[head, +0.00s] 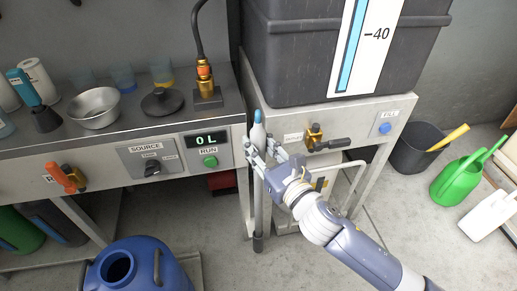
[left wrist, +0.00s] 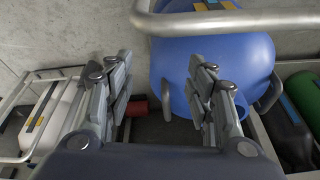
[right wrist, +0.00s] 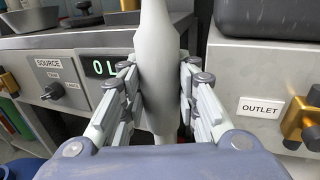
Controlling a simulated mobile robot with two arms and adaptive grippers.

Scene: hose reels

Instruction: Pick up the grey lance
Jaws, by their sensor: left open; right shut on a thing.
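The grey lance (head: 257,134) stands about upright in the gap between the two benches, with a blue tip at its top. My right gripper (head: 262,160) is shut around its body. In the right wrist view the pale grey lance (right wrist: 156,60) fills the space between the fingers of my right gripper (right wrist: 157,85); its top is cut off by the frame. A slim grey shaft with a dark lower end shows below the gripper in the head view. My left gripper (left wrist: 162,75) is open and empty, over the floor near the blue drum (left wrist: 215,65); it is outside the head view.
The left bench (head: 110,173) carries a metal bowl (head: 94,107), cups and an orange-topped fitting (head: 205,88). A big dark tank (head: 300,60) stands on the right bench. A dark bin (head: 415,153) and green watering can (head: 463,178) stand at right.

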